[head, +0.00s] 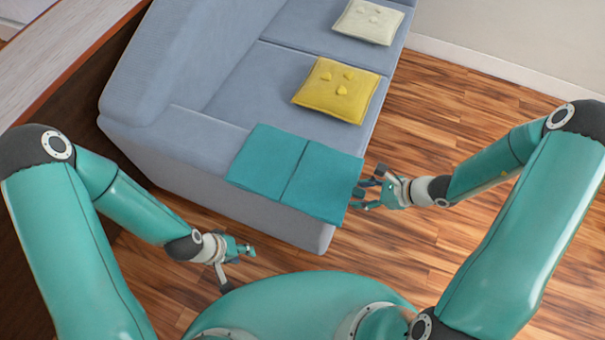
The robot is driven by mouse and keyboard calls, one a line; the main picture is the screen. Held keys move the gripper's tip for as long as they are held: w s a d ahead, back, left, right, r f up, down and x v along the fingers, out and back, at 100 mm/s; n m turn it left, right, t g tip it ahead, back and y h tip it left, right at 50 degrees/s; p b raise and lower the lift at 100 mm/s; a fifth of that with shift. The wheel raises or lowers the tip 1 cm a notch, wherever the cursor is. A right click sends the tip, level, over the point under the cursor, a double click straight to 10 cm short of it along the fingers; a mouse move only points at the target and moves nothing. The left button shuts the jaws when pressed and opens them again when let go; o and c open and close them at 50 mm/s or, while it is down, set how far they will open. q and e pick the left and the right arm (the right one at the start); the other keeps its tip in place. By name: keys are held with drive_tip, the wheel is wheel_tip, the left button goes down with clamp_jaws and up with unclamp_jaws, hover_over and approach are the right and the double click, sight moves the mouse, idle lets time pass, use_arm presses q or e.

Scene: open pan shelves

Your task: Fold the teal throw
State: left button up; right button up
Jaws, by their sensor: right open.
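The teal throw (320,182) lies flat over the near end of the blue-grey sofa, as a neat rectangle with one dark line across its middle. Whether that line is a crease or a meeting of edges, I cannot tell. My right gripper (366,195) is open, its fingers beside the throw's right edge. I cannot tell whether they touch it. My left gripper (241,268) is open and empty, below and left of the throw, in front of the sofa's near side.
The sofa (245,75) carries a yellow cushion (335,92) just beyond the throw and a cream cushion (368,22) farther back. A wooden-topped piece of furniture (60,50) stands at the left. The wooden floor (450,100) is clear on the right, up to the wall.

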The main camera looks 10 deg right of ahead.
drive_tip(key=shift+s+b, duration=0.1)
drive_tip(key=shift+b, duration=0.5)
idle(0.6)
drive_tip(key=c, duration=0.8)
